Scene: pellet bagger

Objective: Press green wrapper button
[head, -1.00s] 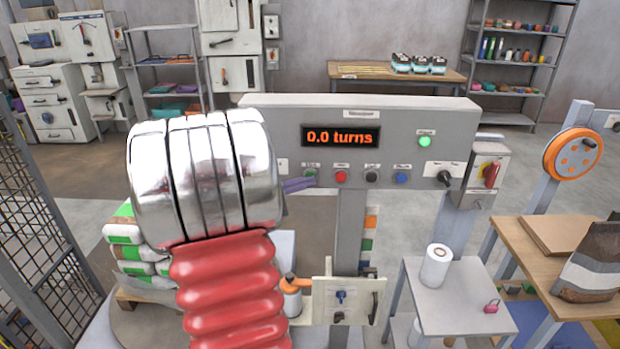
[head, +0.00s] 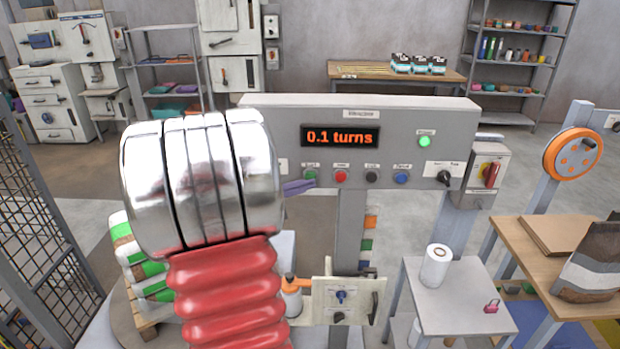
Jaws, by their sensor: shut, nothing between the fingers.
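The green button (head: 309,174) is at the left end of the button row on the grey control panel (head: 260,150). My gripper (head: 299,187) shows only as a purple tip beside my arm, just below and left of the green button. It is shut and empty. I cannot tell whether the tip touches the button. My silver and red arm hides the rest of the gripper and the panel's left part. The display (head: 340,137) reads 0.1 turns. A green lamp (head: 424,141) is lit at the panel's upper right.
Red (head: 341,176), black (head: 372,177) and blue (head: 401,178) buttons sit right of the green one, then a black rotary knob (head: 444,177). A stack of bags (head: 133,245) stands behind my arm at left. A side table (head: 465,300) stands at right, a mesh fence (head: 35,215) at left.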

